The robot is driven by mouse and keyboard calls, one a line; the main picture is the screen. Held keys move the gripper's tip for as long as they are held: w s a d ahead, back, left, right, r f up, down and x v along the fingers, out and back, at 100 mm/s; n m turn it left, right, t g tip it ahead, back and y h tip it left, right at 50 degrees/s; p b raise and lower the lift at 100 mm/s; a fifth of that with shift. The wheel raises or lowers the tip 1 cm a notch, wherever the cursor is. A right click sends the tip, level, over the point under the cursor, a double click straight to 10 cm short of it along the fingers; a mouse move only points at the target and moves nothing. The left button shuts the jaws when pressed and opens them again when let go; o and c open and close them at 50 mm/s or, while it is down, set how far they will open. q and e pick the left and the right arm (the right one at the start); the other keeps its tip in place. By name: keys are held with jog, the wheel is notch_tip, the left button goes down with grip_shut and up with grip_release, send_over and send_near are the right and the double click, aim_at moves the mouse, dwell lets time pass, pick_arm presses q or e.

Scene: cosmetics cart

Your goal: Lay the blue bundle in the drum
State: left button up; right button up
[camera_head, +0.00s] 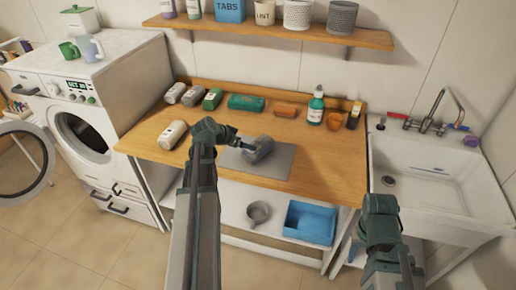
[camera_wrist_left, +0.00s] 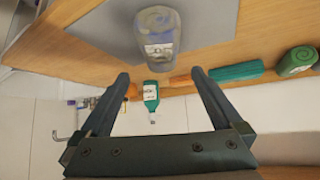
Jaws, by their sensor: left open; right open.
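A grey-blue rolled bundle (camera_head: 258,150) with a pale label lies on the grey mat (camera_head: 278,165) on the wooden counter. It also shows in the left wrist view (camera_wrist_left: 158,38), just beyond the fingertips. My left gripper (camera_head: 243,143) is beside the bundle's left end in the head view; its fingers (camera_wrist_left: 160,76) are apart with nothing between them. My right gripper (camera_head: 379,205) is in front of the counter's right end, open; its fingertips are hard to make out. The drum (camera_head: 82,132) is the dark round opening of the white washer at left, with its door (camera_head: 25,160) swung open.
Other rolls, including a pale one (camera_head: 172,134) and a green one (camera_head: 212,98), lie on the counter. A green bottle (camera_head: 316,107) stands at the back. A sink (camera_head: 430,165) is at right. A blue bin (camera_head: 309,222) and a pot (camera_head: 258,214) sit below.

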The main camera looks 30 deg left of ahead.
aim_at(258, 149)
pick_arm(q)
jog(key=b+x, duration=0.5)
jog(key=x, duration=0.3)
jog(key=shift+f+b, duration=0.15)
jog(key=shift+b, duration=0.15)
jog(key=shift+w, duration=0.15)
jog(key=b+x, duration=0.4)
jog(key=x, duration=0.1)
jog(key=shift+f, duration=0.15)
jog(key=c, duration=1.4)
jog(key=shift+r+p, duration=0.3)
jog(key=shift+p, duration=0.05)
